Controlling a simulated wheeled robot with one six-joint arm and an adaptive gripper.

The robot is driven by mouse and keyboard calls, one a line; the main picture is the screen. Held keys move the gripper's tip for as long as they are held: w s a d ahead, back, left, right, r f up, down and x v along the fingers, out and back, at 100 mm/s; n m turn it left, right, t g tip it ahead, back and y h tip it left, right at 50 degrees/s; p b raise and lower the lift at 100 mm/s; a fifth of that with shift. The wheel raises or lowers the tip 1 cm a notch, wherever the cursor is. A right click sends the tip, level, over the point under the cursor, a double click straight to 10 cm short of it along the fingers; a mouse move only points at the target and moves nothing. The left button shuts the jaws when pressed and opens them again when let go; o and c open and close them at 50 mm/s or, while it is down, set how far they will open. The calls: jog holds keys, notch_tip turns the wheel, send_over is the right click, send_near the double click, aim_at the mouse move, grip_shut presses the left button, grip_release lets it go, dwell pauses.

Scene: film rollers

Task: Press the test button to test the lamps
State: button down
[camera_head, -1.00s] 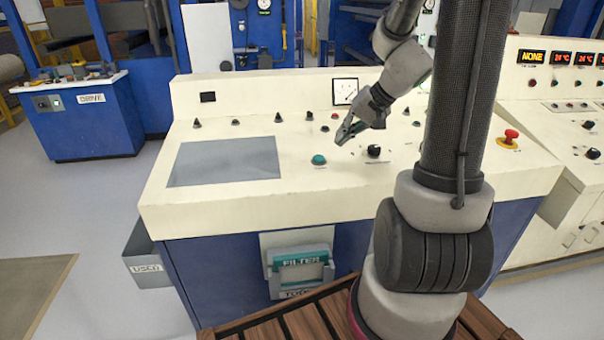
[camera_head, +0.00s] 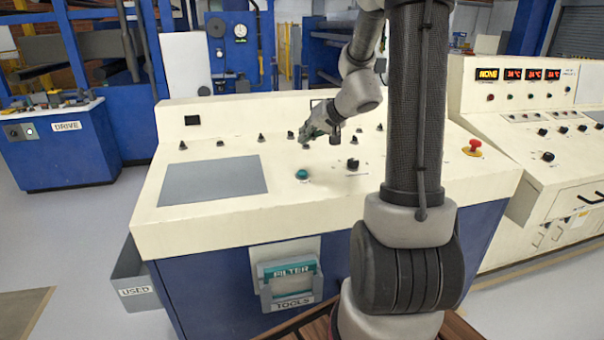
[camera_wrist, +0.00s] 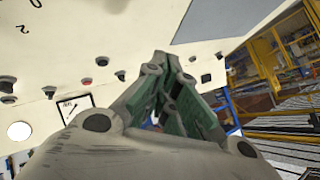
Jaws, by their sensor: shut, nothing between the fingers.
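A cream control console (camera_head: 230,230) with a sloped top stands in front of me. A round teal button (camera_head: 302,174) sits near the middle of its top. A row of small dark knobs or buttons (camera_head: 262,138) runs along the back. Labels are too small to read, so I cannot tell which is the test button. My gripper (camera_head: 306,139) is shut and empty, above the back row and behind the teal button; I cannot tell whether it touches. In the wrist view, my green-sided fingers (camera_wrist: 157,58) meet at the tips, with a red button (camera_wrist: 87,81) to their left.
A black knob (camera_head: 352,164) sits right of the teal button. A red emergency stop (camera_head: 473,147) is at the console's right. A second panel (camera_head: 540,135) has several lit displays with small lamps beneath. A grey screen (camera_head: 213,180) fills the console's left.

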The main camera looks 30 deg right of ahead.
aim_at(305, 171)
jog(key=shift+w+d+f, duration=0.1)
jog(key=shift+w+f, duration=0.1)
jog(key=shift+f, duration=2)
jog(key=shift+w+d+f, duration=0.1)
jog(key=shift+w+f, duration=0.1)
jog(key=shift+f, duration=1.95)
jog(key=shift+f, duration=0.4)
jog(key=shift+f, duration=0.45)
jog(key=shift+r, duration=0.9)
jog(key=shift+s+a+r, duration=0.1)
jog(key=shift+s+r, duration=0.05)
jog(key=shift+r, duration=1.1)
jog(key=shift+s+r, duration=0.1)
jog(key=shift+r, duration=1.15)
